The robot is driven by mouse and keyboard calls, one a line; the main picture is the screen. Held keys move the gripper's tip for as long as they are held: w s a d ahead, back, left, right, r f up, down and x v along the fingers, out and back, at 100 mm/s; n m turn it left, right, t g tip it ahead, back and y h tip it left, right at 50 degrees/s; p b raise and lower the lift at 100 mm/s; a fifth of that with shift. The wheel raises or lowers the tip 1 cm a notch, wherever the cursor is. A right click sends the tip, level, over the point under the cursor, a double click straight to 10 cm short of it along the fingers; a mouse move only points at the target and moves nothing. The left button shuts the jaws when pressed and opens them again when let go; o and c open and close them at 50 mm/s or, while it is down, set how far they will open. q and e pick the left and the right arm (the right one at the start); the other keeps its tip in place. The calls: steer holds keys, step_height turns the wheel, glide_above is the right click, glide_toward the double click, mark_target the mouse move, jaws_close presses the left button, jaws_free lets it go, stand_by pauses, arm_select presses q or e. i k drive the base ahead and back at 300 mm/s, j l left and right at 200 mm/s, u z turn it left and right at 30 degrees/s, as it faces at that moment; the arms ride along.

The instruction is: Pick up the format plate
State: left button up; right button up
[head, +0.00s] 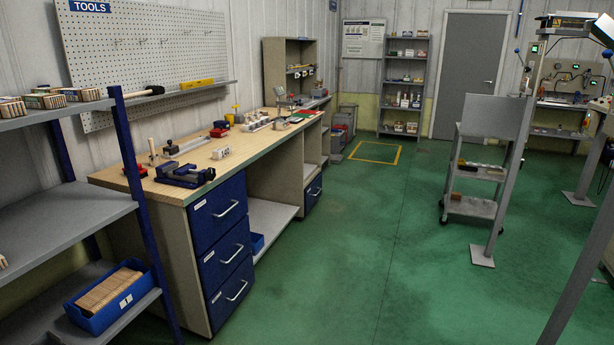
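I cannot make out with certainty which thing is the format plate; several small parts lie on the wooden-topped workbench (232,160), too small to tell apart. A blue vise-like device (185,174) sits at its near end. A grey bar-shaped fixture (187,146) lies behind that, and a small white block (220,153) stands near the front edge. Red and green flat items (304,112) lie towards the far end. Neither of my grippers shows in the head view.
A grey shelf rack (75,215) with a blue bin (113,300) stands at near left. A grey cart (478,170) stands at right beside a grey post (503,185). Shelving (404,85) and a door (466,70) are at the back. The green floor (375,240) between is clear.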

mark_target(220, 154)
steer(key=i+l+u, duration=0.3)
steer(key=i, duration=0.2)
steer(key=i+l+u, duration=0.3)
steer(key=i, duration=0.25)
steer(key=i+l+u, duration=0.3)
steer(key=i, duration=0.15)
steer(key=i+l+z, duration=0.25)
steer(key=i, duration=0.25)
